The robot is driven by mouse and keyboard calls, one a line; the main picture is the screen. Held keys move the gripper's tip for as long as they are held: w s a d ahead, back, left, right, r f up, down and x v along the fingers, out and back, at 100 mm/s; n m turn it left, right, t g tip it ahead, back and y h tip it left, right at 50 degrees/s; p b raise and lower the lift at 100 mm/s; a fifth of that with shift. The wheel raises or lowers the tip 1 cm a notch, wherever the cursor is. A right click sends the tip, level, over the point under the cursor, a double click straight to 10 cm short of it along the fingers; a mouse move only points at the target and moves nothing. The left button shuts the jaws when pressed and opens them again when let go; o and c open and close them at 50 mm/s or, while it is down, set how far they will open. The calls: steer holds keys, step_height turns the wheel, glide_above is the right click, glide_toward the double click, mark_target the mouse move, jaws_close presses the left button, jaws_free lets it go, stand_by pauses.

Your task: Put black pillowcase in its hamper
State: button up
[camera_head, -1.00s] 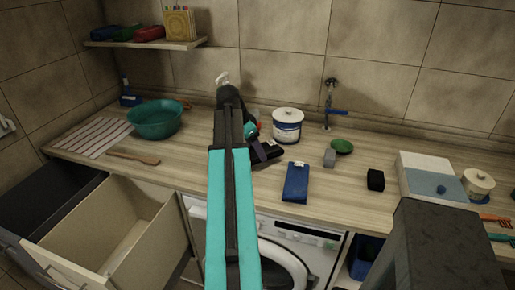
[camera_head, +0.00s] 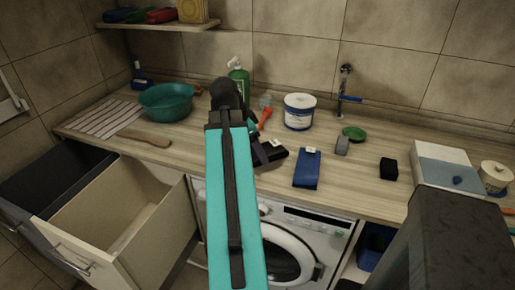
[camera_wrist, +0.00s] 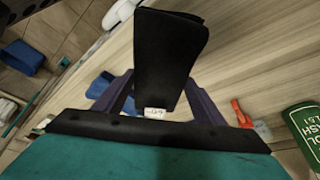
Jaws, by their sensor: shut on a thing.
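The black pillowcase (camera_wrist: 170,55) is a folded dark cloth with a small white tag, held between the purple fingers of my gripper (camera_wrist: 163,100). In the head view, the pillowcase (camera_head: 272,154) shows at the end of my arm, over or just on the counter; I cannot tell if it touches. My gripper (camera_head: 258,148) is partly hidden behind my arm there. Two open pull-out hampers are at lower left: a dark one (camera_head: 52,178) and a beige one (camera_head: 150,238). The beige one looks empty; the dark one's inside is hard to see.
A blue folded cloth (camera_head: 307,168) lies right of the pillowcase. A white tub (camera_head: 299,112), green bottle (camera_head: 239,78), grey block (camera_head: 342,146), black block (camera_head: 389,169) and teal basin (camera_head: 166,102) stand on the counter (camera_head: 190,150). A washing machine (camera_head: 300,240) is below.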

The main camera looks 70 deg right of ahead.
steer(key=shift+w, duration=0.1)
stand_by(0.6)
steer(key=shift+w+a+r, duration=0.1)
steer(key=shift+w, duration=0.2)
steer(key=w+a+r+n+t, duration=0.15)
steer(key=w+a+n, duration=0.35)
steer(key=w, duration=0.6)
steer(key=w+a+r+n+t, duration=0.1)
steer(key=w+a+r+n, duration=0.15)
steer(key=w+a, duration=0.6)
steer(key=w+a+r+n+t, duration=0.2)
steer(key=w+a+n, duration=0.3)
steer(key=w, duration=0.7)
steer(key=w+a+r+n+t, duration=0.1)
steer(key=w+a, duration=0.4)
steer(key=a, duration=0.6)
steer(key=w+a+r+n+t+y, duration=0.1)
steer(key=w+a+r+n, duration=0.2)
steer(key=a, duration=0.8)
steer(key=w+a+r+n+t+y, duration=0.1)
steer(key=w+a+r+n, duration=0.1)
steer(key=w+a+n, duration=0.4)
steer(key=w+a, duration=0.1)
steer(key=a, duration=0.4)
steer(key=shift+w, duration=0.35)
steer(key=shift+n, duration=0.25)
